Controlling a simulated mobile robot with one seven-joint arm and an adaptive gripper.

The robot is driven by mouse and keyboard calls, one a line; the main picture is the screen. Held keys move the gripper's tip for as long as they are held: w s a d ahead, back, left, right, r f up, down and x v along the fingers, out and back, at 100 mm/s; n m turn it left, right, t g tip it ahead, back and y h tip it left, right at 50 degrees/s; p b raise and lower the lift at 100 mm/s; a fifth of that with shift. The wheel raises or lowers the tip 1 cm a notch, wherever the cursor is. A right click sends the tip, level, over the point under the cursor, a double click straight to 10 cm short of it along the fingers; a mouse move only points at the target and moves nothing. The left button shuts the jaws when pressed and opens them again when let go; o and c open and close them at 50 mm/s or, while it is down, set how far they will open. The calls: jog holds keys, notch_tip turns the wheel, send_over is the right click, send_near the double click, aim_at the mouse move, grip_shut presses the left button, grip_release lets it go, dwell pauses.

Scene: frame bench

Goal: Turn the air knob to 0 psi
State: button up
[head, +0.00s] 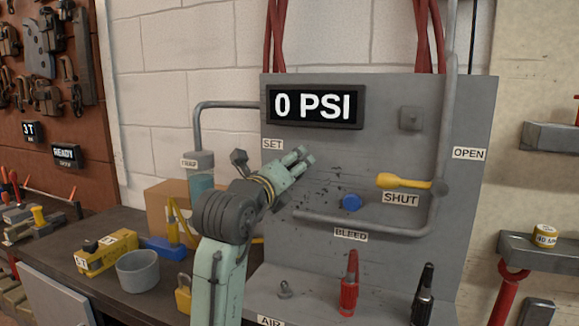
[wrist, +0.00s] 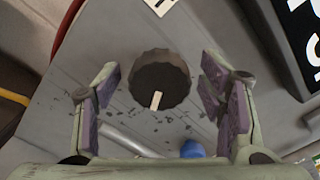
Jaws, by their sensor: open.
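The air knob (wrist: 162,76) is a dark, ridged round knob on the grey panel, with a pale pointer mark at its lower edge in the wrist view. My gripper (wrist: 160,74) is open, with one purple-padded finger on each side of the knob and visible gaps between. In the head view my gripper (head: 303,158) is in front of the panel (head: 375,147) near the SET label (head: 272,144), and I cannot make out the knob there. The display (head: 312,106) above reads 0 PSI.
A yellow lever (head: 403,181) sits at the right by the SHUT label, and a blue knob (head: 351,202) is below my gripper. A grey pipe (head: 360,224) runs along the panel. Red (head: 349,285) and black (head: 423,292) handled tools stand on the ledge below.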

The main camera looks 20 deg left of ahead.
jog(key=shift+c, duration=0.3)
jog(key=c, duration=1.1)
